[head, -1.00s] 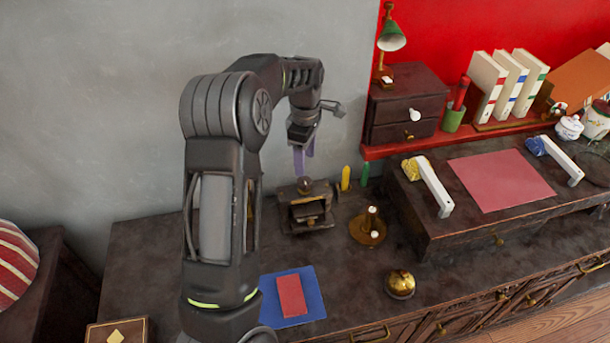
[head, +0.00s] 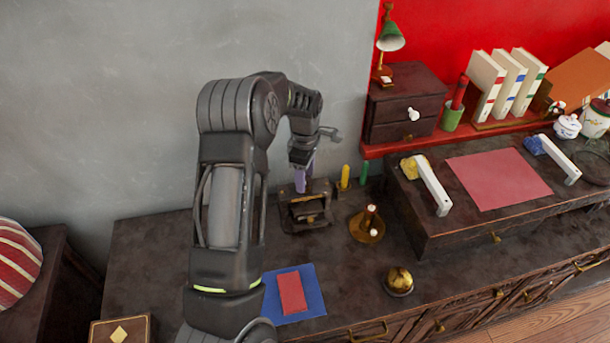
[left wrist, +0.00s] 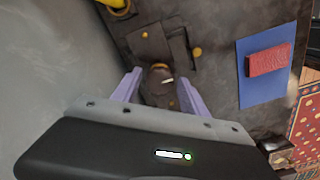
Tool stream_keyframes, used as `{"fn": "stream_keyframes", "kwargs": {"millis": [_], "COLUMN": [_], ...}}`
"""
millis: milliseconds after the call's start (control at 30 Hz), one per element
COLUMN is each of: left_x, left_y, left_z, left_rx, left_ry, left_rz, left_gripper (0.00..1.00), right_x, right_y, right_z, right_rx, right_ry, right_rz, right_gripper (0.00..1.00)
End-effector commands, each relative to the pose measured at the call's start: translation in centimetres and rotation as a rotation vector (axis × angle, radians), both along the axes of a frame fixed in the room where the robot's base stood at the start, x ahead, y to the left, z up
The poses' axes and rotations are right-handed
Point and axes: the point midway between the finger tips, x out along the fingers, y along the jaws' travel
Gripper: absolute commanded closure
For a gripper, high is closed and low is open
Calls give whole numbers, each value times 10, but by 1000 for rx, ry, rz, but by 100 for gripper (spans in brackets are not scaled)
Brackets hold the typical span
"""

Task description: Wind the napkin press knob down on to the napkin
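The napkin press (head: 306,216) is a small dark wooden frame with a brass piece in front, at the back of the dark counter. Its brown round knob (left wrist: 160,70) shows in the left wrist view on top of the press. My left gripper (head: 303,180) points down over the press, its purple fingers low at the knob, which they mostly hide in the head view. In the left wrist view my left gripper (left wrist: 161,80) is open, one finger either side of the knob, with gaps showing. I cannot make out the napkin. My right gripper is in neither view.
A yellow peg (head: 345,176) and a green peg (head: 364,172) stand just right of the press. A round brass stand (head: 367,226) and a brass bell (head: 399,281) are nearer the front. A red block (head: 291,292) lies on a blue mat (head: 314,304). A raised desk (head: 440,235) bounds the right.

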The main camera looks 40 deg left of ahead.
Motion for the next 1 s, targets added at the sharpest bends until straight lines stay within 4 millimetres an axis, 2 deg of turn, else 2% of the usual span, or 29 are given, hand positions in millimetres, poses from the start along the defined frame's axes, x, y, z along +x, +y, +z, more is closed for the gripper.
{"fn": "stream_keyframes", "kwargs": {"millis": [67, 600, 1000], "left_x": [0, 0, 0], "left_y": [0, 0, 0], "left_z": [0, 1, 0], "left_rx": [0, 0, 0], "left_ry": [0, 0, -1], "left_rz": [0, 0, -40], "left_gripper": [56, 100, 100], "right_x": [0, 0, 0], "right_y": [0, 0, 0], "right_z": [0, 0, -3], "right_rx": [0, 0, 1], "right_ry": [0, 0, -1], "right_rz": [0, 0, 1], "right_gripper": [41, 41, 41]}}
